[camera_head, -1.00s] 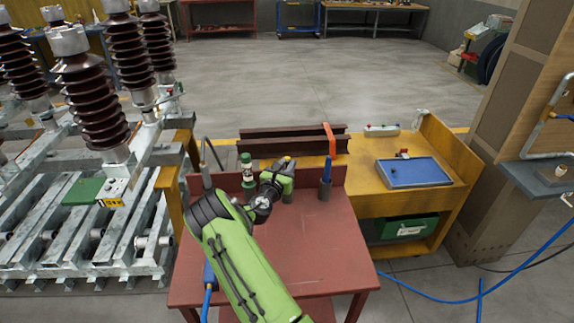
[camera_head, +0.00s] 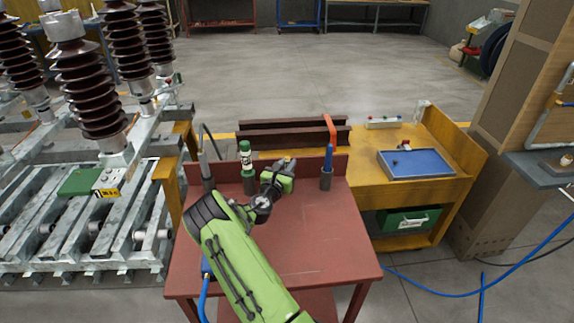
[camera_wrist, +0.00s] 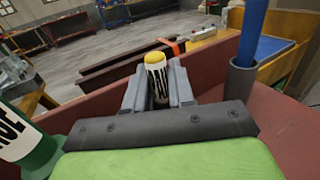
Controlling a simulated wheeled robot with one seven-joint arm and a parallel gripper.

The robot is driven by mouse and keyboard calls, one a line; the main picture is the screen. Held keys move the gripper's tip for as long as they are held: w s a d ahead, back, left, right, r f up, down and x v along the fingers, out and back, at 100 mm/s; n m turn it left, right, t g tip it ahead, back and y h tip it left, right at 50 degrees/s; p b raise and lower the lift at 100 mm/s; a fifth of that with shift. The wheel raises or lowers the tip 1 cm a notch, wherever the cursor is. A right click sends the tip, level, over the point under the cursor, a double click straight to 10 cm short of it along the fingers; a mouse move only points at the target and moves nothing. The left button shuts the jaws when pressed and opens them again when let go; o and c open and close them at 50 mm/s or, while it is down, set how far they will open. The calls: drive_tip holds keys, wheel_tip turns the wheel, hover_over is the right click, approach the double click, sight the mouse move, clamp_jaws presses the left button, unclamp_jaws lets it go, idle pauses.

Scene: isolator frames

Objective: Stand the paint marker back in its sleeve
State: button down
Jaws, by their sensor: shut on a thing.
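The paint marker (camera_wrist: 158,84) shows in the wrist view with a yellow top and a white label with black letters. It stands roughly upright between the fingers of my gripper (camera_wrist: 158,92), which is shut on it. In the head view my gripper (camera_head: 279,166) is over the back of the red table, between the green-and-white container and the blue tool. The marker's lower end is hidden behind the gripper. I cannot tell whether it is inside a sleeve, and no empty sleeve shows clearly now.
A green-and-white container (camera_head: 246,160) and a blue tool (camera_head: 328,158) stand in dark holders left and right of my gripper. A grey tool (camera_head: 205,165) stands farther left. The red table (camera_head: 325,235) is clear in front. Dark steel beams (camera_head: 290,133) lie behind.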

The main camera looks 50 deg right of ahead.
drive_tip(key=c, duration=0.9)
unclamp_jaws()
drive_tip(key=p+v, duration=0.1)
drive_tip(key=v, duration=1.5)
drive_tip(key=shift+d, duration=0.1)
